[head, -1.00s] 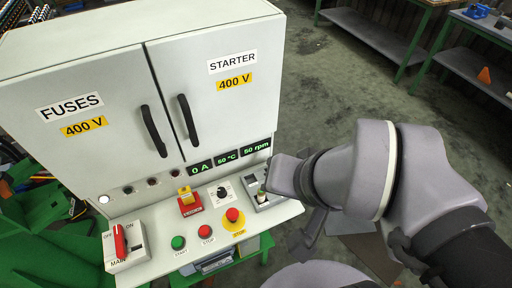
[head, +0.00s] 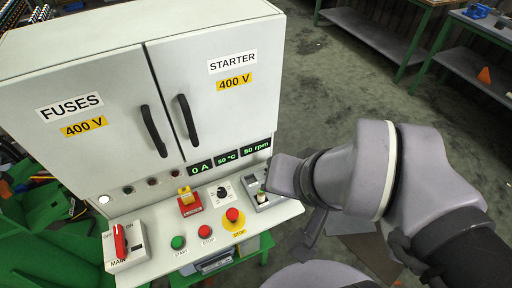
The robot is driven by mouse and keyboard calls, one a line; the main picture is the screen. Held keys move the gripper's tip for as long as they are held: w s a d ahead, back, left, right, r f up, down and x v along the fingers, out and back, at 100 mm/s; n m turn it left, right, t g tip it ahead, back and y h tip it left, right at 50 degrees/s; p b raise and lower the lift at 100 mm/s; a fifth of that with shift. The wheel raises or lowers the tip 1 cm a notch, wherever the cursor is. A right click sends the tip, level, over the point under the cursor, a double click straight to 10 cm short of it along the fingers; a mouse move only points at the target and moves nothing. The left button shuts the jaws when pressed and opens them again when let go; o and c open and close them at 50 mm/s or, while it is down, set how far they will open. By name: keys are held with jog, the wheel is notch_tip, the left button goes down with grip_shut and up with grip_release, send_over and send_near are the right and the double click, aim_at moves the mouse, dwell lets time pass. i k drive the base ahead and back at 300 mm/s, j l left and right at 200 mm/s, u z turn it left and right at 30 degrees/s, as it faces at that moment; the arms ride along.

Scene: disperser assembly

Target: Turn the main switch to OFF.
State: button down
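The main switch (head: 120,242) is a red handle on a white box at the left end of the cabinet's front ledge. The box reads OFF at its upper left, ON at its upper right and MAIN below. The handle stands roughly upright in the picture; I cannot tell for certain which mark it points to. My arm comes in from the right. A dark grey piece below its wrist looks like part of my gripper (head: 311,236), to the right of the ledge and well away from the switch. Its fingertips are not clear.
The ledge also holds a green START button (head: 178,242), a red STOP button (head: 205,231), a red emergency button (head: 232,215) on yellow, and a red-yellow switch (head: 187,198). Cabinet doors with black handles (head: 153,131) rise behind. Displays (head: 227,157) read 0 A, 50 °C, 50 rpm. Open floor lies right.

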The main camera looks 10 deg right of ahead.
aim_at(121, 243)
jog(key=u, duration=1.8)
jog(key=i+l+u, duration=0.15)
jog(key=i+l, duration=0.15)
jog(key=i, duration=0.1)
